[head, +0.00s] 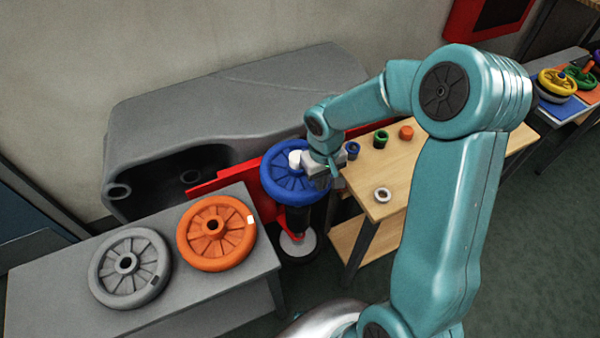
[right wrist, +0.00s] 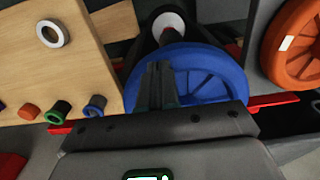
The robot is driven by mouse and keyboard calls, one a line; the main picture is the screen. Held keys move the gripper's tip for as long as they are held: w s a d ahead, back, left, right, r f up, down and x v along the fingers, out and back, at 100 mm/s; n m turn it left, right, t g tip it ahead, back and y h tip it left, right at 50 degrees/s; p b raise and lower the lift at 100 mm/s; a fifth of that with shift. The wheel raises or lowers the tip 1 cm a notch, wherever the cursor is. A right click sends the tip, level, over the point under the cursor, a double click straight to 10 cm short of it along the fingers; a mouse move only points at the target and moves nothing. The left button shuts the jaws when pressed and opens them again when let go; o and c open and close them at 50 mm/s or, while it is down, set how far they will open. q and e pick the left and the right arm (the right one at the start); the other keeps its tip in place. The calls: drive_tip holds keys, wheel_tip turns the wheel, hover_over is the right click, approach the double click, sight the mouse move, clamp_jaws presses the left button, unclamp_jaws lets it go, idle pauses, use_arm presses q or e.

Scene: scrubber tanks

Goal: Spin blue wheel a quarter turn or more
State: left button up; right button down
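The blue wheel (head: 282,188) lies flat on a dark post, with spokes and a white piece on top near its middle. It also shows in the right wrist view (right wrist: 208,75). My right gripper (head: 326,168) is over the wheel's right side in the head view. In the right wrist view its two dark fingers (right wrist: 160,75) are together and reach over the wheel, hiding part of its rim and spokes. I see nothing held between them. Whether the fingertips touch the wheel I cannot tell. My left gripper is in neither view.
A grey bench (head: 200,292) at left holds an orange wheel (head: 190,237) and a grey wheel (head: 103,268). A wooden table (head: 420,170) at right carries small coloured rings and a white ring (head: 382,195). A red bar (head: 222,180) runs behind the blue wheel.

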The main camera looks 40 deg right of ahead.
drive_tip(key=shift+w+d, duration=0.2)
drive_tip(key=shift+d, duration=0.9)
wheel_tip(320, 180, up, 7)
drive_tip(key=p, duration=0.5)
